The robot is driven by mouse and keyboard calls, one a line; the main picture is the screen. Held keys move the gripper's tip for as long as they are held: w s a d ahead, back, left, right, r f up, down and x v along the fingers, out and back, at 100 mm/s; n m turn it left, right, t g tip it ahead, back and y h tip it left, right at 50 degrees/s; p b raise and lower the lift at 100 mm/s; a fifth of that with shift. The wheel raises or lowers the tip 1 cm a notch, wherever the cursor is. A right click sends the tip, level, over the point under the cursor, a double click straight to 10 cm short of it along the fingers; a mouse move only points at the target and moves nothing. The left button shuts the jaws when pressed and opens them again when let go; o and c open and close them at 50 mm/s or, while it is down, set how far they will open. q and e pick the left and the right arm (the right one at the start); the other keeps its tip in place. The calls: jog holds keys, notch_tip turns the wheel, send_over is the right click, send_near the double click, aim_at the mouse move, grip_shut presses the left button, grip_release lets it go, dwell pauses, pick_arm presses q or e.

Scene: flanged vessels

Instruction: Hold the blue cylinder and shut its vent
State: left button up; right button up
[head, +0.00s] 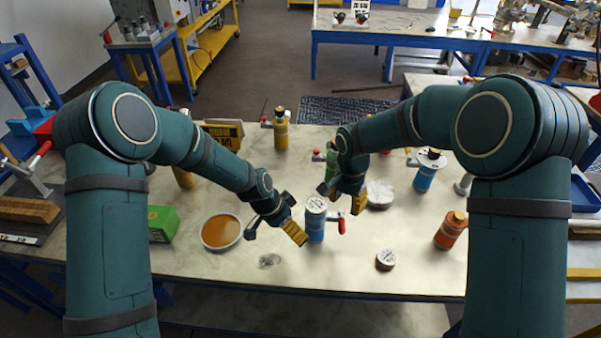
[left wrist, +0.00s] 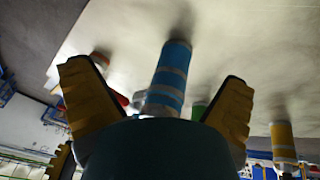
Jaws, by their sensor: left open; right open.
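A blue cylinder (head: 315,232) with a pale round top stands upright on the table. A red-handled vent (head: 341,225) sticks out on its right side. My left gripper (head: 289,222) is open just left of it. In the left wrist view the blue cylinder (left wrist: 168,88) shows between the spread yellow fingers, with a gap on both sides. A red part shows at its left there, partly hidden by a finger. My right gripper (head: 343,196) is open above and just right of the cylinder's top, near the vent. Neither gripper visibly touches the cylinder.
Another blue vessel (head: 425,174) with a wide pale flange stands at right. An orange vessel (head: 450,230), a gauge (head: 386,260), a dish (head: 221,232), a green box (head: 162,223) and a yellow vessel (head: 281,132) stand around. A green vessel (head: 331,160) is behind my right gripper.

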aim_at(316, 203)
pick_arm(q)
jog(key=w+d+r+m+g, duration=0.1)
jog(key=w+r+m, duration=0.3)
jog(key=r, duration=0.2)
jog(key=w+d+r+m, duration=0.1)
jog(key=w+r+m, duration=0.3)
jog(key=r, duration=0.3)
jog(key=shift+m, duration=0.3)
jog(key=x, duration=1.3)
jog(key=shift+d+f, duration=0.15)
jog(key=shift+f, duration=0.15)
jog(key=c, duration=1.4)
jog(key=shift+o, duration=0.2)
